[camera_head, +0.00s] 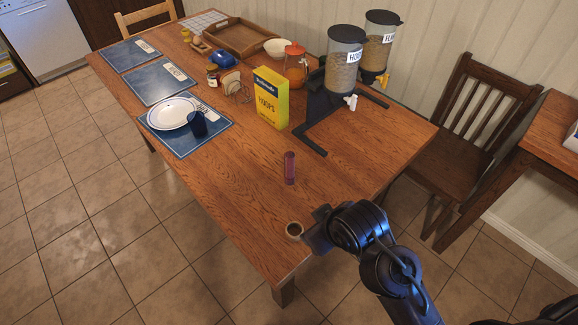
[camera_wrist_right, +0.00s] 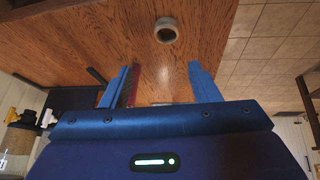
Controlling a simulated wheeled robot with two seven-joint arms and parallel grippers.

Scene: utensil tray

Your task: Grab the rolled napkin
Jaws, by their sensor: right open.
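A dark red-purple roll, which looks like the rolled napkin (camera_head: 290,168), lies or stands on the wooden table in the head view, toward its near end. My right gripper (camera_head: 318,232) is near the table's near right corner, closer to me than the roll and apart from it. In the right wrist view the gripper (camera_wrist_right: 161,84) is open with nothing held. A red strip of the roll (camera_wrist_right: 134,86) shows just inside the left finger, partly hidden by it. My left gripper is not in view.
A small round ring or cup (camera_head: 294,229) sits on the table beside my right gripper; the wrist view shows it too (camera_wrist_right: 166,30). A yellow cereal box (camera_head: 271,98) and a dispenser stand (camera_head: 318,120) are behind the roll. The table around the roll is clear.

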